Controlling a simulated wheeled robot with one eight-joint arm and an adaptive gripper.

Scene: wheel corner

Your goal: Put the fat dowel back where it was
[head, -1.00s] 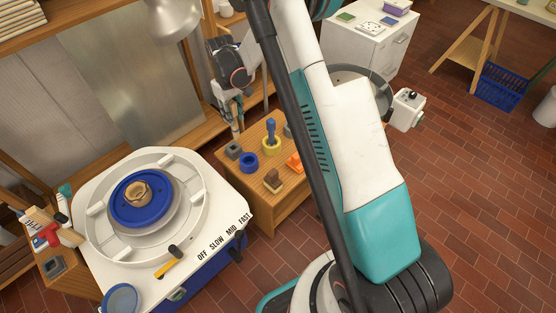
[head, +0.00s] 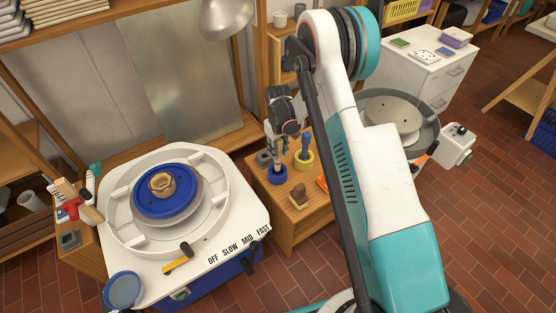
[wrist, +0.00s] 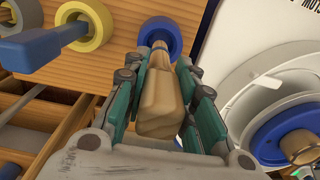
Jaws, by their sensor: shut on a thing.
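My gripper (head: 280,143) is shut on a tan wooden dowel, which points down from the fingers. In the wrist view the dowel (wrist: 160,95) lies between the green finger pads, with a narrower far end. That end overlaps the blue ring (wrist: 160,36) on the wooden stand. In the head view the dowel's lower end (head: 277,165) meets the blue ring (head: 278,177); I cannot tell how deep it sits. A yellow ring (head: 303,164) next to it holds an upright blue-handled tool (head: 306,146).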

